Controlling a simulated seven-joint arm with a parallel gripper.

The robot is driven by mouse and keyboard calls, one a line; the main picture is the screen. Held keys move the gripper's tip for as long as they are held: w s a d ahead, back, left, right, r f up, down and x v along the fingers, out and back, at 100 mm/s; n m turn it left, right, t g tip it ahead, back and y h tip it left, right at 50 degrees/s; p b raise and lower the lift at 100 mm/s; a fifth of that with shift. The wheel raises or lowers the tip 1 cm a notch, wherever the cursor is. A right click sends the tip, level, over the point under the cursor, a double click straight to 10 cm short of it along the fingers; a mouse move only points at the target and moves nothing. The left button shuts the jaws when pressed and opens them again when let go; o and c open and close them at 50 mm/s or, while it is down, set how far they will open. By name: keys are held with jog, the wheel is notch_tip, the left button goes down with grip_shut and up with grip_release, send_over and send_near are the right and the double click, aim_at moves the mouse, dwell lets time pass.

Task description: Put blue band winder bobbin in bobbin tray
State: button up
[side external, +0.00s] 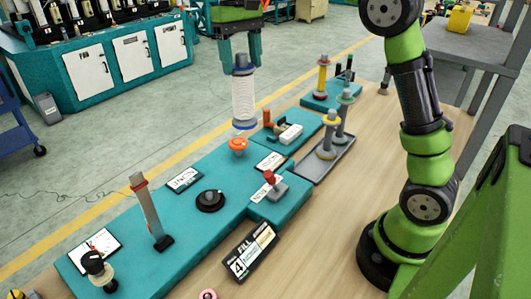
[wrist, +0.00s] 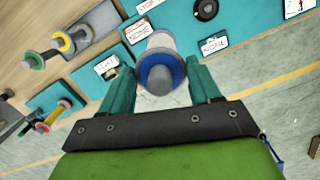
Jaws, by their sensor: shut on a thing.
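My gripper (side external: 241,67) is shut on the grey upper end of the blue band winder bobbin (side external: 243,102), a white wound spool with blue rims. The bobbin is upright above the teal machine base; its lower rim is just above an orange disc (side external: 238,144), and I cannot tell whether they touch. In the wrist view the bobbin's blue rim and grey top (wrist: 160,73) lie between my teal fingers. The grey bobbin tray (side external: 312,168) is to the right of the base. It holds upright bobbins, one yellow-rimmed (side external: 328,134) and one green-rimmed (side external: 344,115).
A red-knobbed lever (side external: 270,178), a black dial (side external: 210,200) and a tall grey post (side external: 147,208) stand on the base. Another teal stand (side external: 322,95) with a yellow spool is behind the tray. A "FILL 4" sign (side external: 249,250) lies in front on the wooden table.

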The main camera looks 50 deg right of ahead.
jog(key=shift+w+f, duration=0.25)
jog(key=shift+f, duration=0.4)
jog(key=s+d+f+m, duration=0.1)
jog(key=s+d+f, duration=0.5)
jog(key=s+d, duration=0.55)
jog(key=s+d+f+n, duration=0.1)
jog(key=d+f+n, duration=0.1)
jog(key=f, duration=0.8)
jog(key=shift+d+f, duration=0.35)
jog(key=shift+d, duration=0.35)
jog(key=shift+s+f, duration=0.1)
jog(key=shift+f, duration=0.25)
jog(key=o, duration=1.7)
